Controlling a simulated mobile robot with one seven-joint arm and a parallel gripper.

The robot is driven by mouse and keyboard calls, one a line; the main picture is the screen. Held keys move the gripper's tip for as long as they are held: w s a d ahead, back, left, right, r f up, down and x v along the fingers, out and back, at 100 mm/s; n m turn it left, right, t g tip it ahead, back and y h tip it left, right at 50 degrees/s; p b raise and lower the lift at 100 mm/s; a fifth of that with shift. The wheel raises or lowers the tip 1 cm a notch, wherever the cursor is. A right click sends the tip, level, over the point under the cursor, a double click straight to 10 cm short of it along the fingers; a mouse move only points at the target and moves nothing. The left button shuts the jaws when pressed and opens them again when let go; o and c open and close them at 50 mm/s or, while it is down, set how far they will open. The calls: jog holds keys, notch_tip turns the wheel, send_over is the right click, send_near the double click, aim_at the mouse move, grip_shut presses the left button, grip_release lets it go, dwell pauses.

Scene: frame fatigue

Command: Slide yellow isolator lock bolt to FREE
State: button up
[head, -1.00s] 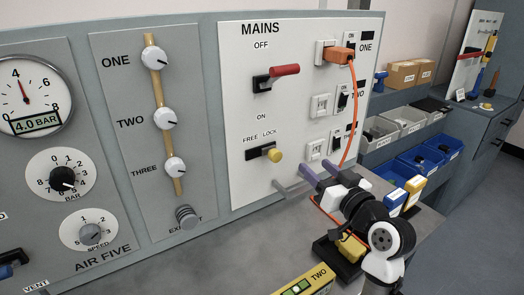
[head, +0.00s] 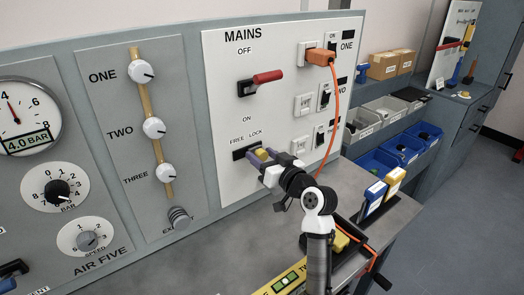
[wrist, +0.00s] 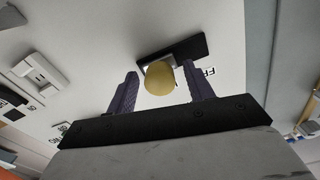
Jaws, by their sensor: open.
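The yellow bolt knob (head: 262,154) sits at the LOCK end of its black slot plate (head: 239,154) on the white MAINS panel. In the wrist view the round knob (wrist: 160,78) lies between the two purple fingers of my gripper (wrist: 160,72). A gap shows between the knob and each finger. The bare black part of the slot plate (wrist: 188,48) extends to the right there, toward the upside-down FREE lettering. In the head view my gripper (head: 263,158) is at the panel, open around the knob, and partly hides it.
The red-handled mains switch (head: 266,77) is above the bolt. An orange plug (head: 320,56) with a hanging cable (head: 334,115) is to the right. The grey bench top (head: 215,245) lies below.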

jog(key=shift+w+a, duration=0.2)
jog(key=shift+w, duration=0.05)
